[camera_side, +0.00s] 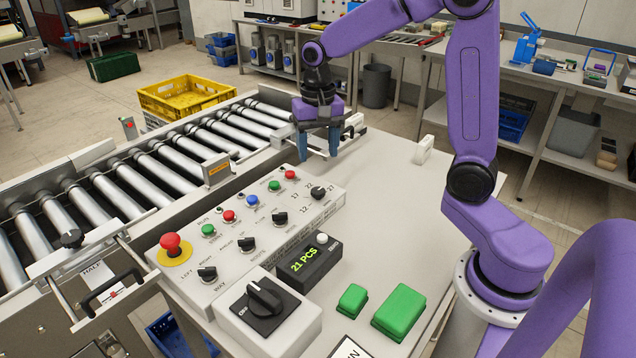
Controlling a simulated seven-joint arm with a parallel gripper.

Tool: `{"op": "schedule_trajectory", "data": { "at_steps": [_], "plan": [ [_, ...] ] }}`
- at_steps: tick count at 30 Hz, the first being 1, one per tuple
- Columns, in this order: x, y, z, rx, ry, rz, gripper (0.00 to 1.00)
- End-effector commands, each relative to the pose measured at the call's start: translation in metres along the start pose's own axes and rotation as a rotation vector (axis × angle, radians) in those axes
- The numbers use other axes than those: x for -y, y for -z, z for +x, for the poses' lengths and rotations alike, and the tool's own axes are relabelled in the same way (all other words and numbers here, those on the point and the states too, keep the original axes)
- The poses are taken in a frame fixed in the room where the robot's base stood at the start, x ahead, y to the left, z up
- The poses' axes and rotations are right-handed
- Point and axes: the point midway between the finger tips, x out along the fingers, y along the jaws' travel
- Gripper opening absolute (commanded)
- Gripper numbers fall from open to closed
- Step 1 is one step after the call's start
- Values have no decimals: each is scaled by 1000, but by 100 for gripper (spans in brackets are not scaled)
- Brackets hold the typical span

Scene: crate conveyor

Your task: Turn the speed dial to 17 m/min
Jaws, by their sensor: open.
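The speed dial (318,193) is a small black knob at the far right end of the white control panel (215,285). The numbers 12, 17, 22 and 27 are printed around it. The knob is too small to tell which number it points to. My gripper (319,157) hangs fingers down above and beyond the dial, near the conveyor's edge. Its two blue fingers are apart with nothing between them, and it does not touch the dial.
A red emergency button (171,244), coloured push buttons and other black knobs share the panel. In front stand a large rotary switch (264,297), a counter display (307,262) reading 21 PCS, and green blocks (399,312). The roller conveyor (150,165) runs behind. The tabletop right of the panel is mostly clear.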

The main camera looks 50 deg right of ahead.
Motion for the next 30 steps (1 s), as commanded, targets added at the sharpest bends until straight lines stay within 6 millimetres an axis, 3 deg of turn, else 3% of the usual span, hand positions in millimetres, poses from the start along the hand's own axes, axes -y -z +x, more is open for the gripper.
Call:
{"op": "schedule_trajectory", "data": {
  "at_steps": [9,15,29,30],
  "plan": [
    [-1,-1,60,4,-4,-1,61],
    [0,-1,85,2,-2,-1,61],
    [0,0,96,0,0,-1,61],
    [0,0,96,0,0,-1,48]
  ]
}}
